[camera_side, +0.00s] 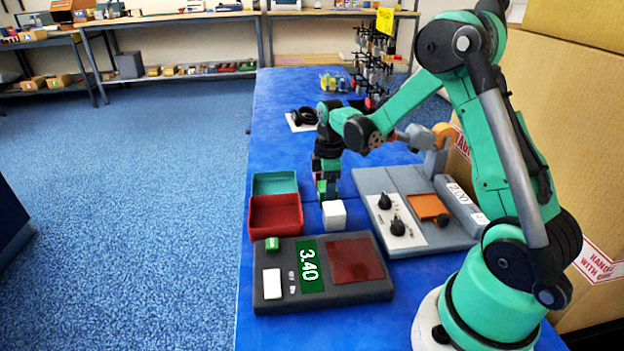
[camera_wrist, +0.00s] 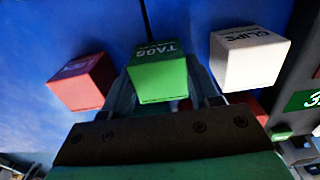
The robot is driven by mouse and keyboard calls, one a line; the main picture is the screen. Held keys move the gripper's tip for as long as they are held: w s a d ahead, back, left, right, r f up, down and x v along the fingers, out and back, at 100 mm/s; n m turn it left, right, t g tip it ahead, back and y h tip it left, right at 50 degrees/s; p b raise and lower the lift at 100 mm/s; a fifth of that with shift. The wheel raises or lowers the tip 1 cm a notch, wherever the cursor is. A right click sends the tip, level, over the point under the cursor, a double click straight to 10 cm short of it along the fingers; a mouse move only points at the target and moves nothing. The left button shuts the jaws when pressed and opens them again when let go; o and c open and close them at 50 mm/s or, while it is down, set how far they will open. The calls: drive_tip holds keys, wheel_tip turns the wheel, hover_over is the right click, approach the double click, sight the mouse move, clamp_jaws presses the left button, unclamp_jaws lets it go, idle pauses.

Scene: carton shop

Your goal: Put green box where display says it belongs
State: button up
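The green box (camera_wrist: 158,80), marked TAGS, sits in the middle of the wrist view, between the fingers of my gripper (camera_wrist: 160,90). The fingers flank it; I cannot tell whether they press on it. In the side view my gripper (camera_side: 327,188) points down low over the blue table, behind a white box (camera_side: 334,215), and mostly hides the green box. The display (camera_side: 311,267) on a dark grey scale (camera_side: 268,306) reads 3.40. The scale's dark red plate (camera_side: 355,261) looks empty. A red tray (camera_side: 275,214) and a green tray (camera_side: 275,183) stand behind the scale.
The white box, marked CLIPS (camera_wrist: 247,60), is right of the green box in the wrist view; a red box (camera_wrist: 82,82) is left. A grey knob panel (camera_side: 425,245) stands right of the white box. Large cartons (camera_side: 575,150) and a rack (camera_side: 375,65) stand beyond.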

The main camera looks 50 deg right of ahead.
drive_tip(key=o, duration=0.4)
drive_tip(key=shift+o, duration=0.2)
wheel_tip(320, 180, up, 12)
drive_tip(key=s+a+m+t, duration=0.3)
drive_tip(key=a+m, duration=0.1)
drive_tip(key=a, duration=0.3)
drive_tip(key=s+a+m+t, duration=0.4)
drive_tip(key=a+m, duration=0.1)
drive_tip(key=a, duration=0.2)
drive_tip(key=shift+s+a+r, duration=0.15)
drive_tip(key=shift+a+r, duration=0.05)
drive_tip(key=shift+r, duration=0.05)
